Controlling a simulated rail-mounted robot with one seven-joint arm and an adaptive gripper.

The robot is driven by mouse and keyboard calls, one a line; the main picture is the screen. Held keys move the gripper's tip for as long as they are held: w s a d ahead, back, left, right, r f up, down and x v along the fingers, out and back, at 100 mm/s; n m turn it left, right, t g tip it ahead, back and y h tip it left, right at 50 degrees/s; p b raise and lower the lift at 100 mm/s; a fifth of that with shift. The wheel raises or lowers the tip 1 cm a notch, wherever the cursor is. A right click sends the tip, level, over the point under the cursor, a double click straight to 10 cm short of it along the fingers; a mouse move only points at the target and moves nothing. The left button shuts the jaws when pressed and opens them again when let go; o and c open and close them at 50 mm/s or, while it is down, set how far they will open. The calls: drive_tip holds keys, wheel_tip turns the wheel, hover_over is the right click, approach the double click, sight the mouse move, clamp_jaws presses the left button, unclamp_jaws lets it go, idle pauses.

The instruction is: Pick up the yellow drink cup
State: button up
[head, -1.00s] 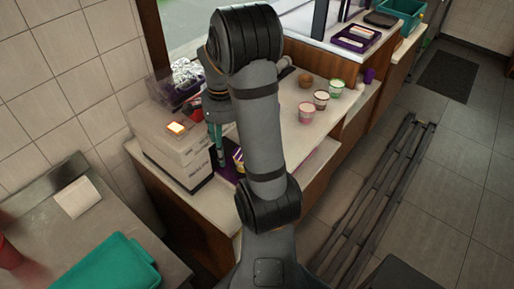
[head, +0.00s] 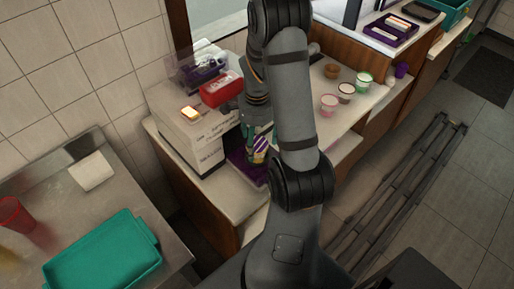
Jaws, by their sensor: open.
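The yellow drink cup (head: 260,145), with yellow and dark markings, stands on a purple tray (head: 250,172) on the counter. It is small and partly covered by my gripper and arm. My gripper (head: 259,142) points down at the cup, its teal fingers open and apparently one on each side of it. I cannot tell whether the fingers touch the cup.
A white boxy machine (head: 190,135) stands close at the left of the gripper, with a red container (head: 221,90) behind. Several small topping cups, including a pink one (head: 329,105), stand to the right. A teal tray (head: 105,262) lies on the metal table at lower left.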

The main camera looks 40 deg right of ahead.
drive_tip(key=shift+d+f, duration=0.1)
drive_tip(key=shift+f, duration=1)
drive_tip(key=c, duration=0.3)
drive_tip(key=c, duration=1.1)
drive_tip(key=shift+r, duration=0.1)
drive_tip(key=shift+c, duration=0.6)
